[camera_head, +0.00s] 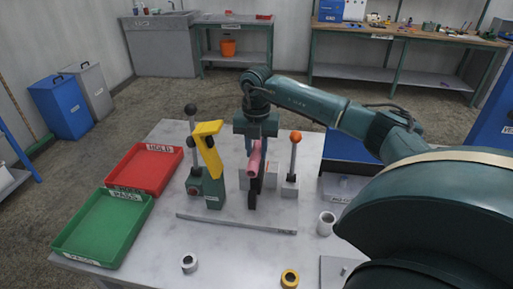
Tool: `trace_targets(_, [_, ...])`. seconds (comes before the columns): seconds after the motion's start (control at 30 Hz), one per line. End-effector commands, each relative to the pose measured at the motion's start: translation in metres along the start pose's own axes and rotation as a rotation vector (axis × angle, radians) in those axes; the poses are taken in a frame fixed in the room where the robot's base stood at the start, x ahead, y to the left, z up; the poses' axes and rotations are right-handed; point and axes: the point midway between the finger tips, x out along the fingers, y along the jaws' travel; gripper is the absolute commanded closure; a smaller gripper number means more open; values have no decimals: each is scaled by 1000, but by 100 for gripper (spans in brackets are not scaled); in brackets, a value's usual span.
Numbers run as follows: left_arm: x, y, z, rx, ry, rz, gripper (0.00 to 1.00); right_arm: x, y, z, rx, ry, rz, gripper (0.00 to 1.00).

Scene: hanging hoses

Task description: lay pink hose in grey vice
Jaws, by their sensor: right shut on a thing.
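The pink hose (254,161) is a short piece held below my right gripper (256,146), whose fingers are shut on it. The arm comes in from the right and the gripper points down over the middle of the table. Light grey blocks (244,180), seemingly the grey vice, stand on either side of the hose's lower part. I cannot tell whether the hose rests between them or hangs just above. A dark upright piece (252,199) shows in front, below the hose. My left gripper is out of view.
A green device with a yellow lever (207,142) stands close left. An orange-knobbed lever (294,155) stands close right. A red tray (145,168) and a green tray (103,228) lie at left. A flat bar (236,224), white rings and a yellow ring (289,278) lie in front.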

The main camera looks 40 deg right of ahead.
Motion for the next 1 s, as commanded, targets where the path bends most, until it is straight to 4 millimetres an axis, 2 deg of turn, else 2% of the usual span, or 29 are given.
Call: trace_targets(1.0, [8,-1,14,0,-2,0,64,26,0,0,0,0,-1,97])
